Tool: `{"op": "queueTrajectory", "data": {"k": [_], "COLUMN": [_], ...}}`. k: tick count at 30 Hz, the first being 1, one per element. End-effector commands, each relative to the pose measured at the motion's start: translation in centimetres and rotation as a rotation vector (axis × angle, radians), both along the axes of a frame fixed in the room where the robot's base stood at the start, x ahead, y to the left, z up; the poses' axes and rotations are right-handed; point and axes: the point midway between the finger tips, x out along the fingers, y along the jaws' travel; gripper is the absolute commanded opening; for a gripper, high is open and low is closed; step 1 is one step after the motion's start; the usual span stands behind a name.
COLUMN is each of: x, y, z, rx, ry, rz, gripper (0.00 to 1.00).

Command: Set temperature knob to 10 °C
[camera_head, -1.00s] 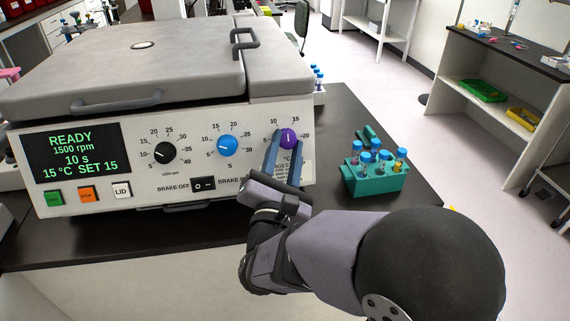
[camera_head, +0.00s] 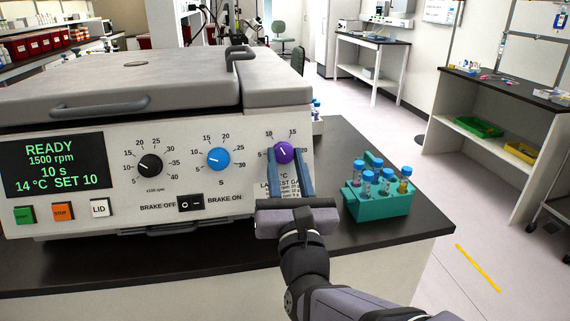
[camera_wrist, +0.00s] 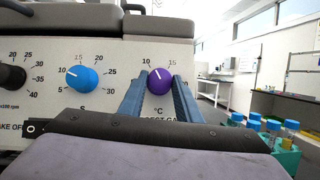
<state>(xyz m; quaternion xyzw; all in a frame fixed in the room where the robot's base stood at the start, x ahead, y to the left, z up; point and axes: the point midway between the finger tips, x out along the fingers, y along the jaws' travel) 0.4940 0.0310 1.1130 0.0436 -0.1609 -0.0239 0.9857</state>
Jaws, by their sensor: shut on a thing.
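The purple temperature knob (camera_head: 284,153) is at the right end of the centrifuge's front panel, and it also shows in the wrist view (camera_wrist: 160,81). Its white pointer line tilts up and left, toward the 10 mark. My gripper (camera_head: 289,160) is shut on the knob, with one blue finger on each side; the wrist view shows the fingers (camera_wrist: 160,92) flanking it. The display (camera_head: 56,168) reads READY, 1500 rpm, 10 s, 14 °C SET 10. Part of the dial's lower scale and the label below it are hidden by the fingers.
A blue knob (camera_head: 218,159) and a black knob (camera_head: 150,165) sit to the left on the panel. Below are the brake switch (camera_head: 190,203) and the LID button (camera_head: 100,208). A teal rack (camera_head: 378,207) with several blue-capped tubes stands right of the machine.

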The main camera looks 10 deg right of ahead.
Motion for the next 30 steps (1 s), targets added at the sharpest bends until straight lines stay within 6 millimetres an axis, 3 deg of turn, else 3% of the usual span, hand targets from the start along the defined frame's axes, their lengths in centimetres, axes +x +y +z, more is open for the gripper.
{"op": "queueTrajectory", "data": {"k": [17,18,19,30], "x": [0.01,0.01,0.01,0.0], "y": [-0.02,-0.02,-0.02,-0.02], "z": [-0.05,-0.05,-0.05,0.08], "rx": [-0.033,-0.032,-0.032,-0.031], "ry": [0.001,0.001,0.001,0.0], "rz": [0.01,0.01,0.01,0.011], "gripper": [0.08,0.4,0.47,0.49]}}
